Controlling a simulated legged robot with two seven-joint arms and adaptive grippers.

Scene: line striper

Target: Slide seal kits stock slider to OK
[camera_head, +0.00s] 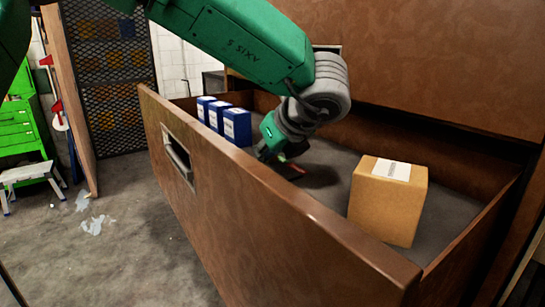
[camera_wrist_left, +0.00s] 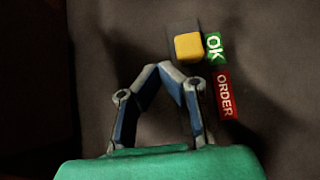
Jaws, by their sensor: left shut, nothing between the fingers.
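In the left wrist view a yellow slider knob (camera_wrist_left: 188,46) sits on a dark track, level with the green OK label (camera_wrist_left: 213,46) to its right. The red ORDER label (camera_wrist_left: 228,95) is below the OK label. My left gripper (camera_wrist_left: 160,68) is shut and empty, its fingertips just below and left of the knob; I cannot tell whether they touch it. In the head view my left gripper (camera_head: 268,153) reaches down inside the open brown drawer (camera_head: 250,220), near a small red strip on its floor. The knob is hidden there. My right gripper is not in view.
A cardboard box (camera_head: 388,200) stands at the drawer's right end. Several blue boxes (camera_head: 237,126) stand in a row at its far left. The drawer's front wall rises between the gripper and the open floor. A green tool cabinet (camera_head: 18,125) and a step stool (camera_head: 33,175) stand at left.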

